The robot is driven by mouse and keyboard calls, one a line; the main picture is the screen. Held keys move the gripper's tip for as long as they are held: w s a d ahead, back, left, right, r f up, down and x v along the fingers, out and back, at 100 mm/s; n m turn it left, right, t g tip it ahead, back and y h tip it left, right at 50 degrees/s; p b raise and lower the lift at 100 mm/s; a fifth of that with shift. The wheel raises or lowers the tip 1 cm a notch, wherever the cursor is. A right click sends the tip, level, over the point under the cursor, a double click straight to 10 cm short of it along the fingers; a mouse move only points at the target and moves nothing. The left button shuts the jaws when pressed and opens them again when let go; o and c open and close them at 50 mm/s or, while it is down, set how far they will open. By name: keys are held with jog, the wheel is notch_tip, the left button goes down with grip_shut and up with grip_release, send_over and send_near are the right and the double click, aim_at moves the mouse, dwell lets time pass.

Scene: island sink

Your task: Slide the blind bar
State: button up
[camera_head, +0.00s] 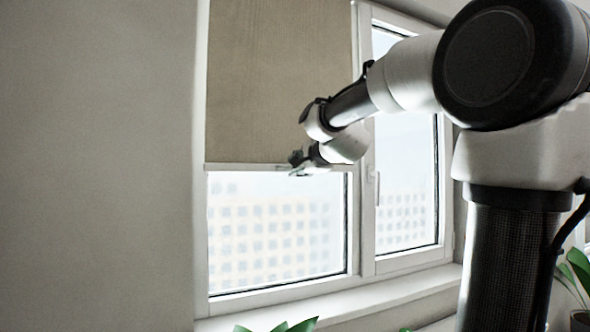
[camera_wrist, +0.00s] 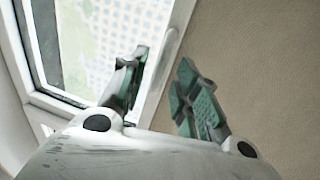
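The beige blind (camera_head: 280,75) hangs over the upper part of the left window. Its white blind bar (camera_head: 240,167) runs level along the bottom edge. My gripper (camera_head: 298,165) is at the right part of the bar, small and partly blurred in the head view. In the wrist view, its two green-padded fingers (camera_wrist: 165,78) stand apart, with the pale bar (camera_wrist: 166,62) running between them. The blind cloth (camera_wrist: 265,70) is on the right there and the glass on the left. I cannot tell whether either finger touches the bar.
The right window pane (camera_head: 405,180) has a white handle (camera_head: 371,187) on its frame, close to my arm. A white sill (camera_head: 350,300) runs below. Green plants (camera_head: 278,327) stand at the bottom. The glass below the blind is unobstructed.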

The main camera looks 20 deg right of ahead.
jog(key=s+r, duration=0.1)
jog(key=s, duration=0.7)
jog(key=shift+s+r, duration=0.15)
jog(key=shift+r, duration=0.2)
jog(key=s+a+f+n+g+y, duration=0.1)
jog(key=s+f+n+g, duration=0.25)
jog(key=f+n, duration=0.4)
jog(key=s+a+f+n+g, duration=0.1)
jog(key=s+f+n+g, duration=0.3)
jog(key=f, duration=0.6)
jog(key=s+f+n+g, duration=0.2)
jog(key=s+f, duration=0.4)
jog(key=s, duration=0.3)
jog(key=s+f+n+g+h, duration=0.1)
jog(key=s+f+n+g, duration=0.1)
jog(key=s+f+n, duration=0.2)
jog(key=s+f, duration=0.3)
jog(key=s, duration=0.2)
jog(key=shift+s+f, duration=0.2)
jog(key=shift+s, duration=0.15)
jog(key=shift+n, duration=0.25)
